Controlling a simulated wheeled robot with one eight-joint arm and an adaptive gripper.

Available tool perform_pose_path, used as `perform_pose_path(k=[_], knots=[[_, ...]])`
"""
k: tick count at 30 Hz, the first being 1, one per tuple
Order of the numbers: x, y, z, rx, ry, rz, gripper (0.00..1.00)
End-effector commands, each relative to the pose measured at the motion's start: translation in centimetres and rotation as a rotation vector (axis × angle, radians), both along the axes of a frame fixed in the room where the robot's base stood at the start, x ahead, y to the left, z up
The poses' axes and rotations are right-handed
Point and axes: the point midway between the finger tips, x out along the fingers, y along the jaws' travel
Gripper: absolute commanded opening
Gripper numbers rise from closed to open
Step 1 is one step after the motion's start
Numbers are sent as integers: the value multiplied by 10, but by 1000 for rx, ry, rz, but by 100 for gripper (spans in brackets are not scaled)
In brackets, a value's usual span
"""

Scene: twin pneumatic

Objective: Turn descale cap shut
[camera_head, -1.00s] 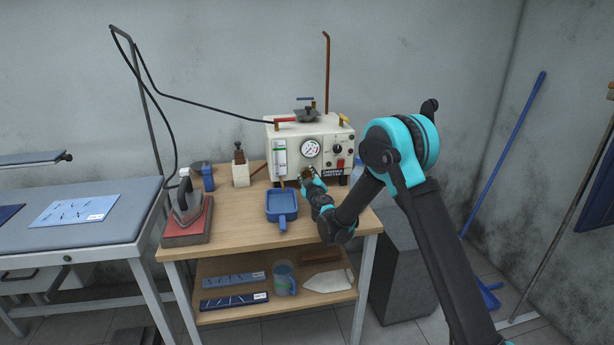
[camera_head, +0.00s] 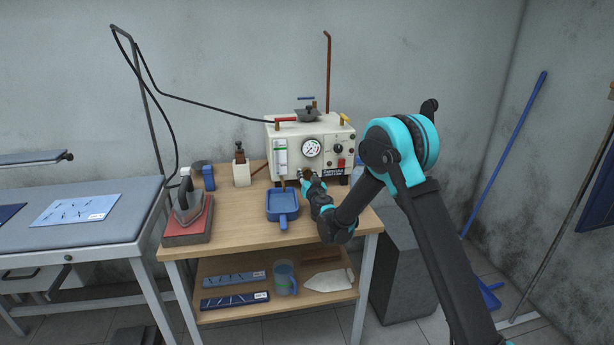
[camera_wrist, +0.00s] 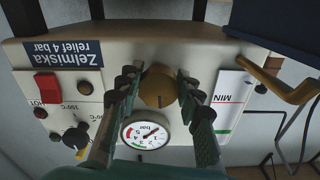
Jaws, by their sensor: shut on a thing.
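The descale cap is a round brass knob (camera_wrist: 158,86) on the front of the cream steam boiler (camera_head: 285,140), low beside the pressure gauge (camera_wrist: 146,133). A dark mark shows on the cap's face. The wrist view is upside down. My gripper (camera_wrist: 157,76) has one finger on each side of the cap and is shut on it. In the head view my gripper (camera_head: 307,178) is against the boiler's lower front and mostly hides the cap. Whether the cap is fully seated cannot be told.
A blue tray (camera_head: 283,216) stands just in front of the boiler, left of my gripper. An iron (camera_head: 188,200) on a red pad is further left. A sight glass (camera_wrist: 230,100), a bent brass pipe (camera_wrist: 275,82) and a black dial (camera_wrist: 76,137) flank the cap.

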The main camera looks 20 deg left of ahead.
Motion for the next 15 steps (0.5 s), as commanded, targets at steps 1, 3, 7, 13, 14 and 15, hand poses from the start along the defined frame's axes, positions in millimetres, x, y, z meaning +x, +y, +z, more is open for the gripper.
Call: perform_pose_path(k=[1,3,7,13,14,15], knots=[[-1,0,-1,15,9,0,7],[-1,0,-1,35,21,0,7],[-1,0,-1,60,36,0,7],[-1,0,-1,72,44,0,7],[-1,0,-1,73,44,0,7],[-1,0,-1,73,44,0,7]])
